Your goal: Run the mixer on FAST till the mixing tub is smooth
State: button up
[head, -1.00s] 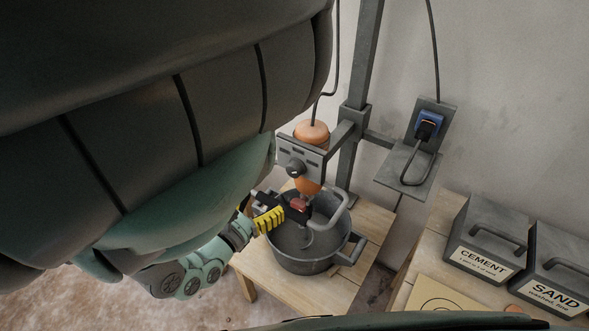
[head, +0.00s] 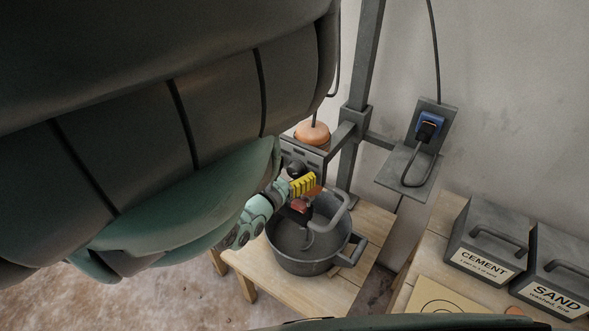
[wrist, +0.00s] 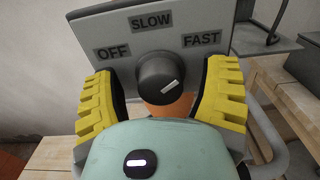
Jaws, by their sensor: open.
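The mixer's dark round knob (wrist: 163,76) sits on a grey panel (wrist: 195,22) marked OFF, SLOW and FAST. Its white mark slants up to the right, on the FAST side. My gripper (wrist: 160,92) is open, with one yellow finger on each side of the knob; I cannot tell whether either touches it. In the head view my gripper (head: 302,187) is just below the panel and knob (head: 296,169). The grey mixing tub (head: 308,268) stands under the mixer (head: 312,132), with a curved stirrer in it. Its contents cannot be judged.
The tub stands on a low wooden table (head: 345,285). A steel post (head: 361,80) carries the mixer. A blue plug (head: 428,127) sits in a wall socket to the right. CEMENT (head: 487,245) and SAND (head: 556,272) boxes stand on a bench at the right.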

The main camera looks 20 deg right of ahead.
jog(key=shift+o, duration=0.3)
jog(key=c, duration=1.3)
jog(key=shift+o, duration=0.2)
jog(key=shift+n, duration=0.4)
jog(key=n, duration=0.2)
jog(key=n+b, duration=0.1)
jog(key=n, duration=0.1)
jog(key=shift+w+a+f+n, duration=0.1)
jog(key=shift+a+n, duration=0.05)
jog(key=shift+n, duration=0.25)
jog(key=n+b, duration=0.1)
jog(key=n, duration=0.4)
jog(key=shift+f, duration=0.1)
jog(key=n, duration=0.6)
jog(key=shift+a+f+b, duration=0.1)
jog(key=shift+b, duration=0.3)
jog(key=n, duration=0.5)
jog(key=shift+f+b, duration=0.1)
jog(key=shift+b, duration=0.25)
jog(key=shift+n, duration=0.3)
